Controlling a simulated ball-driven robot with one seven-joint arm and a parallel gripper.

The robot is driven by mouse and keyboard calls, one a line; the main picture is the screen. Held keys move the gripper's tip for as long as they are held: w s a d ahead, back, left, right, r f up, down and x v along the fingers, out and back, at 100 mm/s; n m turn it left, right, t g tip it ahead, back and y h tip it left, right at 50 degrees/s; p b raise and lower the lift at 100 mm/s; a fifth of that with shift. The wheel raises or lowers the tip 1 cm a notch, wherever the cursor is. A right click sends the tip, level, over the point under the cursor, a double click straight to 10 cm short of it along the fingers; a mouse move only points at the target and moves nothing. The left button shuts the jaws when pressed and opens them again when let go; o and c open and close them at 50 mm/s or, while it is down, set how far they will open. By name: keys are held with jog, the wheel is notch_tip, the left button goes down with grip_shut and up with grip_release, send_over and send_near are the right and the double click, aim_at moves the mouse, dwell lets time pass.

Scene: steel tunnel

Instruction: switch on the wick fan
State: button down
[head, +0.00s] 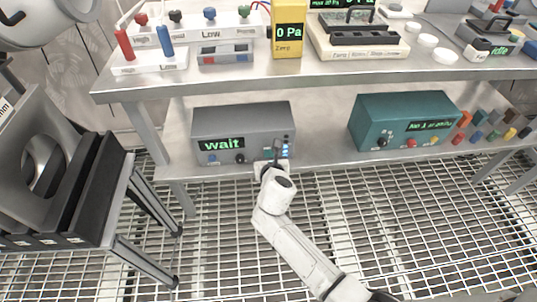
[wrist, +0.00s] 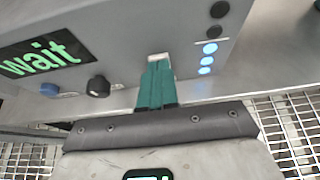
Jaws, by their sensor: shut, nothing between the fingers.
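A grey box (head: 242,118) on the lower shelf has a green "wait" display, also in the wrist view (wrist: 42,58). No label in view names the wick fan, so I cannot tell if this box is it. Its front has a blue knob (head: 211,159), a black knob (wrist: 97,86) and a column of lights (wrist: 208,50), the lower ones lit blue. My gripper (wrist: 157,66) is shut and empty, its teal fingers together. The fingertips are at a small pale part (wrist: 158,58) on the box front and partly hide it. I cannot tell whether they touch.
A teal box (head: 400,112) with a green display stands to the right on the same shelf, beside several coloured blocks (head: 490,128). The steel upper shelf (head: 250,80) overhangs both boxes and carries instruments. A dark-sided stand (head: 85,185) is at left. The grated floor is clear at right.

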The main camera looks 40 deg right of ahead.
jog(key=shift+r, duration=0.15)
jog(key=shift+r+p, duration=0.7)
jog(key=shift+p, duration=0.3)
